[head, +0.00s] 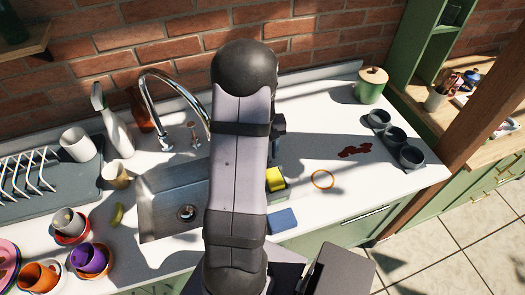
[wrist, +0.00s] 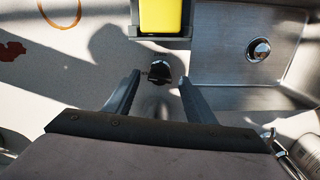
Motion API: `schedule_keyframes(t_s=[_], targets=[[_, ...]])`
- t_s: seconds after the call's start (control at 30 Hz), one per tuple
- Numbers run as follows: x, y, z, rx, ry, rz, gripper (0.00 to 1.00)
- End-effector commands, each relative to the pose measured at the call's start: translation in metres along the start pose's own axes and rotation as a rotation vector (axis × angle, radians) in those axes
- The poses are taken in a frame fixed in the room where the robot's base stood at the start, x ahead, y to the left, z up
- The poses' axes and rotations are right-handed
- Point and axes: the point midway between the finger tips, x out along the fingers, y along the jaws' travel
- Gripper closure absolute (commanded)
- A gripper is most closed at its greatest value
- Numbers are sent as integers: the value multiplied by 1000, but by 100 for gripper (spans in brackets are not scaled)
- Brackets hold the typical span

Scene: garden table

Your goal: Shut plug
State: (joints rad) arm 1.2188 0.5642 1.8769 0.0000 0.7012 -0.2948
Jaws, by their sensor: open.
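The sink drain (head: 186,212) shows as a round metal fitting in the basin floor, left of my arm in the head view. It also shows at the upper right of the wrist view (wrist: 258,49). A small dark knob (wrist: 159,72) stands on the white counter beside the basin, with small marks at its left. My gripper (wrist: 159,82) is open and empty, its two fingers pointing towards the knob. The knob appears between the fingertips; I cannot tell the height gap. In the head view my arm hides the knob and most of the gripper.
A yellow sponge (wrist: 160,15) sits in a grey holder just beyond the knob. The chrome tap (head: 165,85) arches behind the basin (head: 158,205). An orange ring mark (head: 322,180) and a red stain (head: 355,150) lie on mostly clear counter to the right. Cups crowd the left.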

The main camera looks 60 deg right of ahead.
Motion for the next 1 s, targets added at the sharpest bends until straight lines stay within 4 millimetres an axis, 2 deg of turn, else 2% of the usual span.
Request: schedule_keyframes(t_s=[0.37,0.53,1.0], targets=[[5,0,0,0,1,0,50],[5,0,0,0,1,0,91],[4,0,0,73,1,0,91]])
